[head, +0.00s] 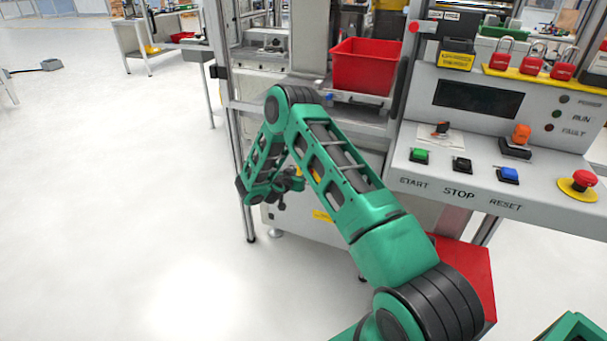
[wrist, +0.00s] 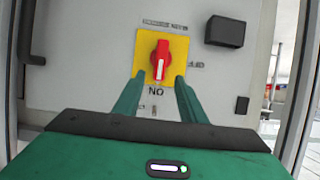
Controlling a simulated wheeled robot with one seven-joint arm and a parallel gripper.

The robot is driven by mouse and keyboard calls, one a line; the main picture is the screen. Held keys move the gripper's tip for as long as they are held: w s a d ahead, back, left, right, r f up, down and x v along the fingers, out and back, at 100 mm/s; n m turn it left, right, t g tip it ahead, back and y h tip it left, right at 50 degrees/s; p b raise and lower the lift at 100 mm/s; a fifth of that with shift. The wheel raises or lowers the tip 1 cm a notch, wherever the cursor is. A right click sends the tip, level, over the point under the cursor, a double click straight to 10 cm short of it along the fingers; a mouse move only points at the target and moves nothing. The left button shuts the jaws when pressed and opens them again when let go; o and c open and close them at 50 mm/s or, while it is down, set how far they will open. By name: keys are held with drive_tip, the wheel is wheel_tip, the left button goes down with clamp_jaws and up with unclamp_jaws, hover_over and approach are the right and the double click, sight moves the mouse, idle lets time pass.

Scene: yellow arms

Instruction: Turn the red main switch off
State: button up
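The red main switch (wrist: 161,60) is a red rotary knob with a white mark on a square yellow plate (wrist: 178,48). In the wrist view its handle stands close to vertical, in line with the letters below it, which look like "ON" upside down. My gripper (wrist: 160,79) is open, with green fingers left and right of the knob's lower end. I cannot tell whether they touch it; a gap shows on both sides. In the head view my gripper (head: 286,186) is low by the machine's front, partly behind my arm, and the knob is hidden.
A dark handle (wrist: 29,35) is left of the switch and a black box (wrist: 225,32) right of it. The console (head: 455,185) with buttons and a red emergency stop (head: 584,179) stands right of my arm. A red bin (head: 365,68) sits above.

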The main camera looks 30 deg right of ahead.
drive_tip(key=x, duration=0.6)
drive_tip(key=shift+w+d+f, duration=0.2)
drive_tip(key=shift+w+d, duration=0.05)
drive_tip(key=shift+c, duration=0.7)
clamp_jaws()
drive_tip(key=shift+a, duration=0.1)
